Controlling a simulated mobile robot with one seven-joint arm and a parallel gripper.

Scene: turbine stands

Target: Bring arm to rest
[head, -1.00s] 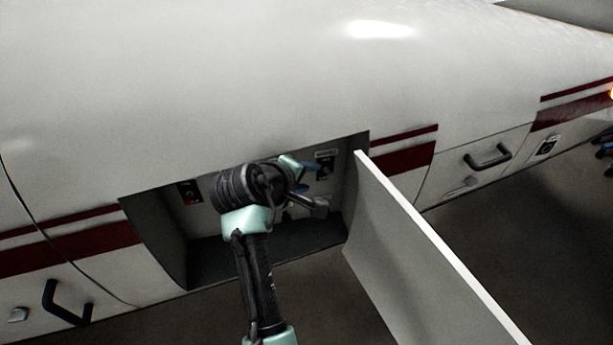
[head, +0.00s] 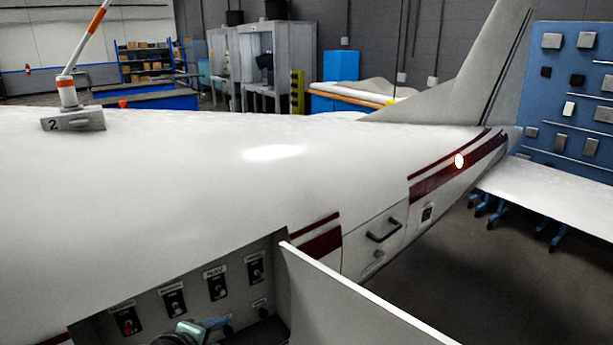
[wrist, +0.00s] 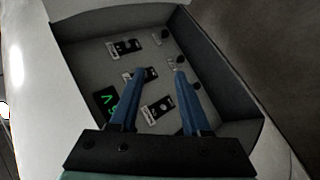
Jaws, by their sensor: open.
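My gripper (wrist: 158,108) shows in the wrist view with its two blue fingers spread apart and nothing between them. It points into an open recess in the white fuselage, in front of a panel (wrist: 116,72) with several labelled switches. A small display with green marks (wrist: 106,101) is partly covered by the left finger. In the head view only part of my arm and a blue finger show at the bottom edge, in front of the switch panel (head: 195,292). The fingertips' contact with the panel cannot be told.
The compartment's open door (head: 350,300) juts out to the right of the recess. A closed hatch with a dark handle (head: 384,231) lies farther right on the fuselage (head: 150,190). A blue tool board (head: 570,100) and a tailplane (head: 555,195) stand at the right.

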